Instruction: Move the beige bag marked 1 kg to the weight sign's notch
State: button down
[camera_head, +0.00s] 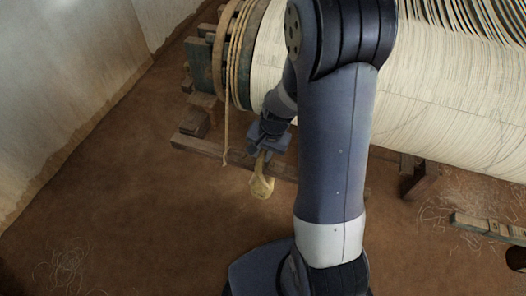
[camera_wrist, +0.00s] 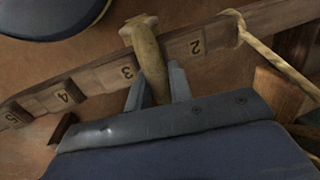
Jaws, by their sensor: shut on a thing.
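The beige bag (camera_wrist: 147,58) is narrow, with a pale tied end. My gripper (camera_wrist: 157,88) is shut on it. In the head view the bag (camera_head: 262,187) hangs below my gripper (camera_head: 267,152), in front of a low wooden rail (camera_head: 205,148). No 1 kg mark shows on it. In the wrist view the bag crosses in front of a wooden board (camera_wrist: 97,80) marked 2, 3, 4 and 5, between the 2 and the 3. Whether it touches the board cannot be told. A weight sign cannot be made out for certain.
The loom's large warp roll (camera_head: 440,95) fills the upper right. A rope (camera_head: 227,120) hangs from its left end to the rail; a rope also crosses the board in the wrist view (camera_wrist: 268,52). Loose threads lie on the earth floor, which is open at lower left.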

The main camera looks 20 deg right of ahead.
jog(key=shift+f, duration=0.2)
dwell(0.6)
jog(key=c, duration=1.2)
grip_release()
jog(key=r, duration=0.3)
jog(key=d+r+p, duration=0.1)
jog(key=r, duration=0.3)
jog(key=s+r+p, duration=0.1)
jog(key=r, duration=0.2)
jog(key=shift+s+d+r, duration=0.1)
jog(key=shift+d+r, duration=0.2)
jog(key=shift+d, duration=0.05)
jog(key=f, duration=0.3)
jog(key=a+f+b, duration=0.1)
jog(key=f, duration=0.2)
jog(key=w+f+b, duration=0.1)
jog(key=f, duration=0.3)
jog(key=shift+w+a+f, duration=0.1)
jog(key=shift+a, duration=0.25)
jog(key=shift+f, duration=0.1)
